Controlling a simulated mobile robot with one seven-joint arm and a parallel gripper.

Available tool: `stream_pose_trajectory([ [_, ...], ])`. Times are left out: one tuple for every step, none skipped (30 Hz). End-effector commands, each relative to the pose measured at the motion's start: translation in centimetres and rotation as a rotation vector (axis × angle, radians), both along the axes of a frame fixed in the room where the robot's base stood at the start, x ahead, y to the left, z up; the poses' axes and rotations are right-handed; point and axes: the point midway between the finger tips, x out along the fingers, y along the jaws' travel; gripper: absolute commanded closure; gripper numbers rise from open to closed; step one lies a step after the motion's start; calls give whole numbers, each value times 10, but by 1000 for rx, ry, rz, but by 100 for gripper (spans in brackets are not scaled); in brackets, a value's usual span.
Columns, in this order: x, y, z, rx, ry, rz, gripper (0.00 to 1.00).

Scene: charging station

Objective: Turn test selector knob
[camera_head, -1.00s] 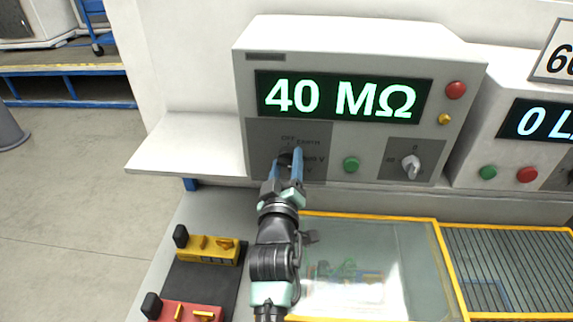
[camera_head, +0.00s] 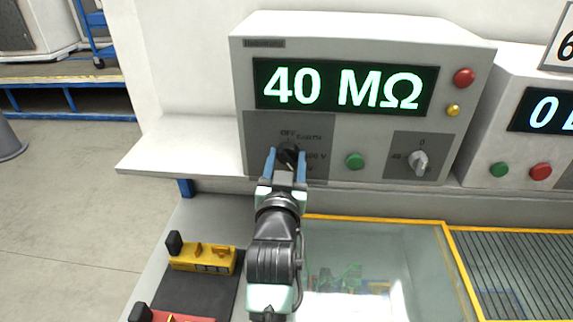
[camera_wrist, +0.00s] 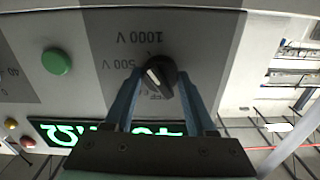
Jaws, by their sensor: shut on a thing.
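The test selector knob (camera_head: 288,153) is a round black knob on the dark grey panel at the left of the tester showing "40 MΩ". It also shows in the wrist view (camera_wrist: 157,74), upside down, with a white pointer line slanting across its face. Labels "OFF", "1000 V" and "500 V" are printed around it; others are partly hidden. My gripper (camera_head: 286,160) has its blue fingers on either side of the knob and is shut on it. In the wrist view my gripper (camera_wrist: 159,82) reaches up to the knob from below.
A green button (camera_head: 355,161) and a second, grey knob (camera_head: 419,162) sit to the right on the tester (camera_head: 240,100). Red (camera_head: 464,78) and yellow (camera_head: 453,110) lights are further right. A clear cover (camera_head: 375,260) with a yellow frame lies below.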

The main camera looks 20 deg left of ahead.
Motion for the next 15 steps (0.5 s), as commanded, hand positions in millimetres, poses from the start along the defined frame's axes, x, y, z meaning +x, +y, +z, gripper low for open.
stream_pose_trajectory([
  [0,0,-2,18,7,1,100],
  [0,0,-2,27,10,1,100],
  [0,0,-2,41,14,1,100],
  [0,0,-2,48,16,1,100],
  [0,0,-2,55,19,1,100],
  [0,0,-1,62,21,0,100],
  [0,0,-1,67,22,0,100],
  [0,0,-1,71,24,0,100],
  [0,0,-1,76,25,0,100],
  [0,0,-1,79,26,0,100],
  [0,0,-1,81,26,0,100],
  [0,0,-1,83,27,0,100],
  [0,0,-1,84,27,0,100],
  [0,0,-1,84,27,0,100],
  [0,0,-1,85,27,0,100],
])
